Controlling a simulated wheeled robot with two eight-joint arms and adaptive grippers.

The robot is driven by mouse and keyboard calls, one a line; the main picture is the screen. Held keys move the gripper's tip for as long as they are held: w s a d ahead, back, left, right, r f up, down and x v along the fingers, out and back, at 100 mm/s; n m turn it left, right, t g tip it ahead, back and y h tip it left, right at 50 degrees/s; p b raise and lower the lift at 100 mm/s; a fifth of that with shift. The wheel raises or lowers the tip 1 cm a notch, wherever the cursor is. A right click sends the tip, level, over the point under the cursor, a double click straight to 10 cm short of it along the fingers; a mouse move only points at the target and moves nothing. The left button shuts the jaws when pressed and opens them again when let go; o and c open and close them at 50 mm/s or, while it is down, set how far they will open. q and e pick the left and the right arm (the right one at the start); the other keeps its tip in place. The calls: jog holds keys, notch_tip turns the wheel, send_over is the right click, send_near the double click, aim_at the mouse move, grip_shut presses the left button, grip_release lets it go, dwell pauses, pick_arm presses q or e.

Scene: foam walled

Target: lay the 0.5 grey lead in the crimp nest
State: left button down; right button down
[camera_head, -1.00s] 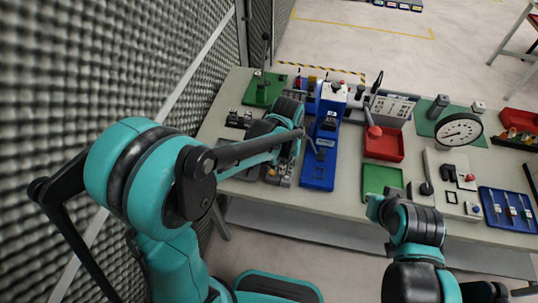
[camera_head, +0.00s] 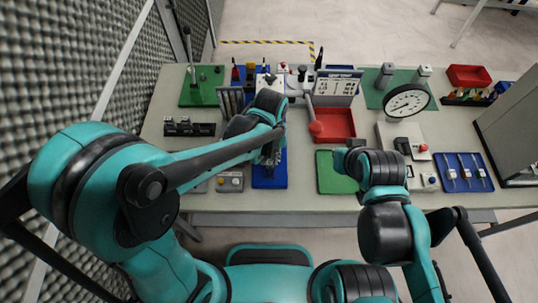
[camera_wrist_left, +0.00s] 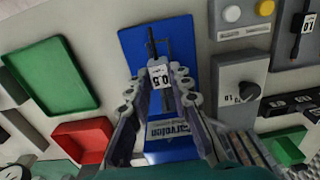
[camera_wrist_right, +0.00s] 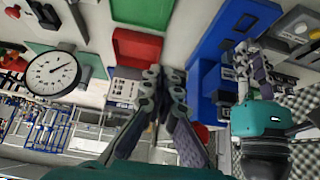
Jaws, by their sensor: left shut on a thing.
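The grey lead with its white 0.5 tag (camera_wrist_left: 160,76) is between the fingers of my left gripper (camera_wrist_left: 158,84), which is shut on it. In the left wrist view, the lead is over the blue base plate (camera_wrist_left: 181,42) of the press. A dark narrow fixture (camera_wrist_left: 152,44) lies ahead of the tag; I cannot tell whether the lead touches it. In the head view, my left gripper (camera_head: 269,152) hides the nest area above the blue plate (camera_head: 270,178). My right gripper (camera_wrist_right: 163,74) looks shut and empty, near the green tray (camera_head: 333,178).
A red tray (camera_head: 335,124) stands behind the green one. A control box with buttons (camera_head: 230,181) sits left of the blue plate. A foam wall is at the left.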

aim_at(270, 166)
dwell(0.4)
pick_arm(q)
jog(key=shift+f+b, duration=2.05)
jog(key=shift+f, duration=0.2)
jog(key=shift+f, duration=0.1)
jog(key=shift+f+b, duration=0.35)
jog(key=shift+b, duration=0.1)
jog(key=shift+f, duration=0.2)
jog(key=c, duration=1.3)
grip_release()
